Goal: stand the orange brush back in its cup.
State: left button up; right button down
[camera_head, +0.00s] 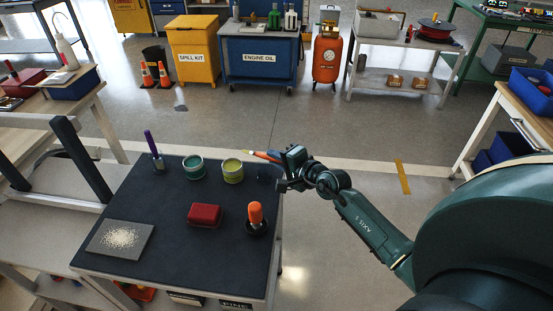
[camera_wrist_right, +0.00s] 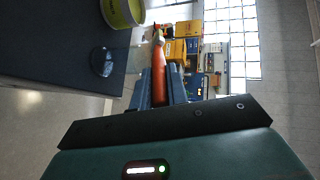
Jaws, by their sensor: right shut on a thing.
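My right gripper (camera_head: 284,168) is shut on the orange brush (camera_head: 262,156), above the far right corner of the dark table. The brush lies nearly level, its pale tip pointing left. In the right wrist view, the orange handle (camera_wrist_right: 174,84) sits between the fingers (camera_wrist_right: 165,88). A small dark cup (camera_wrist_right: 103,61) stands near the table edge beside the yellow-green tin; it looks empty. In the head view it is hard to make out against the dark top. Another stout orange handle (camera_head: 255,213) stands upright in a black cup (camera_head: 256,229) nearer me. My left gripper is not in view.
Floor right of the table is clear.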

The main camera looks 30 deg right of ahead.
jog(key=shift+f+b, duration=0.5)
jog(key=shift+f, duration=0.05)
